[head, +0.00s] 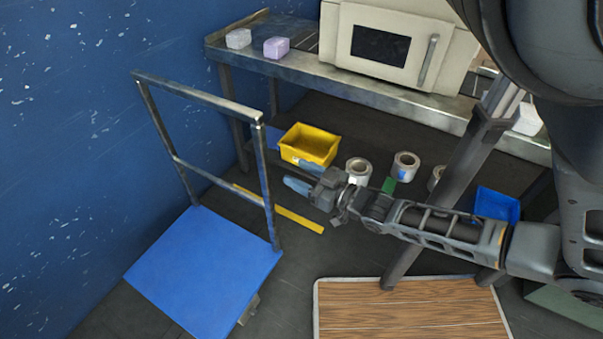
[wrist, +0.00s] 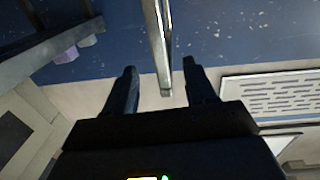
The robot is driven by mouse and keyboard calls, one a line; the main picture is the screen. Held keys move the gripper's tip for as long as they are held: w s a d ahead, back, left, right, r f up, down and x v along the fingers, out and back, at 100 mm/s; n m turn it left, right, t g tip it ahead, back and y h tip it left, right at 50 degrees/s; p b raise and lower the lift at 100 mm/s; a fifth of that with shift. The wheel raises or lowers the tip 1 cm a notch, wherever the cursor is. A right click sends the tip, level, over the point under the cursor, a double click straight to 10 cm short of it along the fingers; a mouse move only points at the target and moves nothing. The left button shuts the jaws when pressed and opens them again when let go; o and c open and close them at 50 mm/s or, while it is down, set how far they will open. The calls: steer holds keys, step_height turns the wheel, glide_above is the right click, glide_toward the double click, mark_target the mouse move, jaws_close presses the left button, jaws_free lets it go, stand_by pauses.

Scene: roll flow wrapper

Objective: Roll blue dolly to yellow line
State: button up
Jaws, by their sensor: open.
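The blue dolly (head: 205,265) stands on the floor at the lower left in the head view, beside the blue wall. Its upright metal handle frame (head: 195,96) rises from its far side. The yellow line (head: 298,218) is a strip on the floor just beyond the dolly and passes behind the frame's right post. My gripper (head: 293,176) is open and empty, a little right of that post. In the wrist view, a metal bar (wrist: 160,40) of the handle appears between the open fingers (wrist: 160,68); whether it is within their reach I cannot tell.
A metal bench (head: 400,98) with a beige machine (head: 400,45) stands at the back. A yellow bin (head: 309,146), several rolls (head: 405,166) and a blue bin (head: 497,206) are under it. A wooden board (head: 410,310) lies at front right. The blue wall (head: 70,130) closes off the left.

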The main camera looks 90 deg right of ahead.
steer(key=t+b, duration=0.2)
steer(key=b, duration=0.2)
glide_toward(258, 160)
step_height(258, 160, up, 2)
steer(key=w+a, duration=0.2)
steer(key=shift+n+g+y, duration=0.3)
steer(key=shift+g, duration=0.2)
steer(key=d, duration=0.1)
steer(key=d+f+b, duration=0.1)
steer(key=d+f, duration=0.1)
steer(key=d, duration=0.1)
steer(key=shift+w, duration=0.2)
steer(key=shift+s+d+f+b, duration=0.1)
steer(key=shift+d+f+b, duration=0.2)
steer(key=shift+d, duration=0.2)
steer(key=shift+b+x, duration=0.3)
steer(key=shift+x, duration=3.55)
steer(key=shift+c, duration=0.4)
jaws_close()
